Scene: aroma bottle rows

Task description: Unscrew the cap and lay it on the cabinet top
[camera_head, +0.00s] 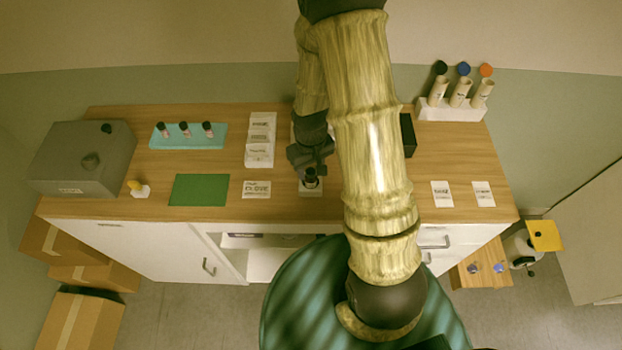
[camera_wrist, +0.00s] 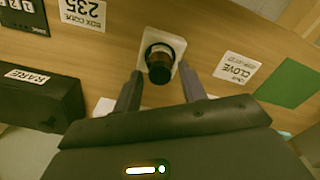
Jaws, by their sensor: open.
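A small dark bottle (camera_head: 311,176) with a black cap stands upright on a white square holder (camera_head: 311,190) near the front middle of the wooden cabinet top (camera_head: 400,201). In the wrist view the black cap (camera_wrist: 159,74) is seen from above, with the bottle and the white holder (camera_wrist: 178,47) around it. My gripper (camera_head: 309,163) is open over the bottle. In the wrist view its two fingers (camera_wrist: 161,76) stand either side of the cap, with a gap visible on both sides. I cannot tell how far the fingertips are above the cap.
A green mat (camera_head: 200,190) and a clove card (camera_head: 256,188) lie to the left. Farther back are a teal tray (camera_head: 217,143) with three small bottles and a grey box (camera_head: 70,160). A black box labelled RARE (camera_wrist: 55,98) stands nearby. A white tube rack (camera_head: 450,113) stands back right.

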